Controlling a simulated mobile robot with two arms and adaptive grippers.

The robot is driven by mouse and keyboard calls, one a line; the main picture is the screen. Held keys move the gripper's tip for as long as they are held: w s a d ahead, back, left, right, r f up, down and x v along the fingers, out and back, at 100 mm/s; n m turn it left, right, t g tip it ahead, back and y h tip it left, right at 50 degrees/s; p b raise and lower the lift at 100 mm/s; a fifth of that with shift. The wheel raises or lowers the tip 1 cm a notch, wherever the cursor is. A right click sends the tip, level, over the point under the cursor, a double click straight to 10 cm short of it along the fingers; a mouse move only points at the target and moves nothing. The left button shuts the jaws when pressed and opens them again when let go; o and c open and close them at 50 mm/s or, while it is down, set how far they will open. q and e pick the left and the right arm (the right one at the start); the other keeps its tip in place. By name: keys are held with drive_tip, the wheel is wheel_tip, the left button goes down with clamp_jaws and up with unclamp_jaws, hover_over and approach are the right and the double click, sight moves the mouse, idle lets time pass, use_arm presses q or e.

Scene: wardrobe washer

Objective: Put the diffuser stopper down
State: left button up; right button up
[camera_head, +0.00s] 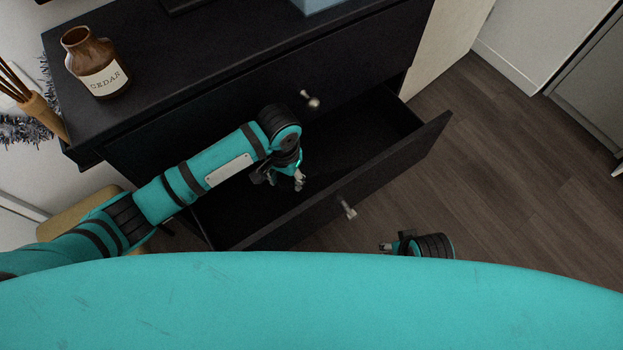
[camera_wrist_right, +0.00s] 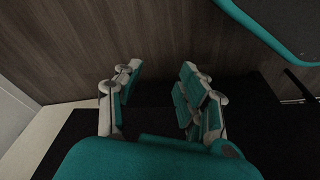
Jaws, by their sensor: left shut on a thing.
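My left gripper (camera_head: 288,178) reaches down into the open black drawer (camera_head: 345,140). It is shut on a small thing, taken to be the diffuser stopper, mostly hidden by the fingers. I cannot tell whether it touches the drawer floor. My right gripper (camera_head: 386,247) is low in front of the drawer, partly hidden by my body. In the right wrist view, its fingers (camera_wrist_right: 160,88) are apart with nothing between them.
The black dresser (camera_head: 200,60) has metal knobs; the upper drawer is closed. The open drawer's front panel (camera_head: 400,165) juts into the room. A wooden holder with sticks (camera_head: 42,112) is at the dresser's left end. A light blue box (camera_head: 318,5) sits at the back. Wood floor (camera_head: 500,170) is clear at right.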

use_arm(q)
drive_tip(key=shift+f, duration=0.7)
drive_tip(key=b, duration=0.2)
hover_over(291, 202)
wheel_tip(291, 202, down, 6)
drive_tip(key=shift+r, duration=0.2)
drive_tip(key=shift+f+b, duration=0.45)
drive_tip(key=shift+f, duration=0.2)
wheel_tip(291, 202, down, 2)
drive_tip(key=shift+f+b, duration=0.2)
drive_tip(key=shift+b, duration=0.35)
drive_tip(key=shift+f, duration=0.2)
use_arm(e)
drive_tip(key=w+v, duration=0.1)
drive_tip(key=v, duration=0.8)
drive_tip(key=shift+r+t, duration=0.3)
drive_tip(key=shift+r, duration=0.2)
use_arm(q)
drive_tip(key=shift+f, duration=0.15)
use_arm(e)
drive_tip(key=shift+s+d, duration=0.1)
use_arm(q)
drive_tip(key=shift+f, duration=0.25)
drive_tip(key=o, duration=1.4)
drive_tip(key=shift+o, duration=0.2)
